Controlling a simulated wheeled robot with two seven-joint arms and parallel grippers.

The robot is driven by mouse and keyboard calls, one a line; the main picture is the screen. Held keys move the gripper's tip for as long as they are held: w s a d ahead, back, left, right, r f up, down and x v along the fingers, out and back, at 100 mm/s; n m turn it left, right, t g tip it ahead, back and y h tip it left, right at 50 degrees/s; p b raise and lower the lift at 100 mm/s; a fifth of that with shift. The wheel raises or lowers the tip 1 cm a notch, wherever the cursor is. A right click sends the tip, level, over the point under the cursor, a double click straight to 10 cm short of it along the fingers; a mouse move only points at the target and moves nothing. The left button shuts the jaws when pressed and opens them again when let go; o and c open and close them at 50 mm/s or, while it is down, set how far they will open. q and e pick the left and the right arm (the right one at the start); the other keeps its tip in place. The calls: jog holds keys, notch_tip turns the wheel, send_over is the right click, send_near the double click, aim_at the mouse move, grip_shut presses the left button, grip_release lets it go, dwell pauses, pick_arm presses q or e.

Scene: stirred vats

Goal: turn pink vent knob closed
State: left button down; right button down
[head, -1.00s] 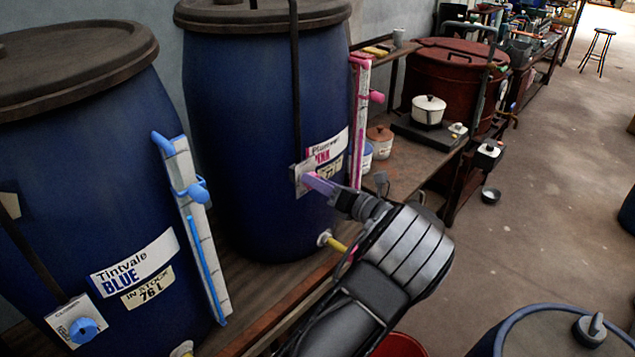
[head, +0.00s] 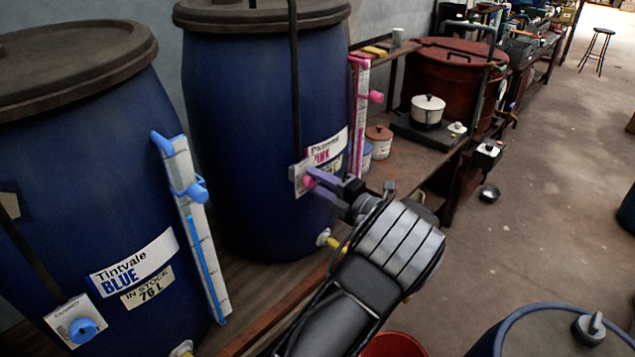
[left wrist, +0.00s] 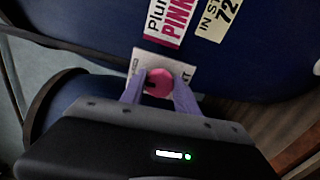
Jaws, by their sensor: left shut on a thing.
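The pink vent knob (left wrist: 159,83) sits on a small white plate (left wrist: 146,58) on the blue vat with the pink label. In the head view the knob (head: 308,182) is partly hidden by my left gripper (head: 311,180). In the left wrist view my left gripper (left wrist: 159,88) has its purple fingers on both sides of the knob and is shut on it. A dark mark shows on the knob's left side. The plate's lettering is mostly covered or too small to read. My right gripper is not in view.
A blue-labelled vat (head: 85,190) with a blue knob (head: 83,330) stands at the left. A pink-trimmed level gauge (head: 360,120) stands right of the pink vat. A yellow-handled tap (head: 335,243) sits low on it. Open floor lies to the right.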

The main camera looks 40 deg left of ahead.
pick_arm(q)
jog(key=shift+m, duration=0.5)
jog(key=c, duration=0.9)
grip_release()
jog(key=shift+d, duration=0.15)
jog(key=d+b, duration=0.2)
jog(key=d, duration=0.5)
jog(key=shift+s+d, duration=0.3)
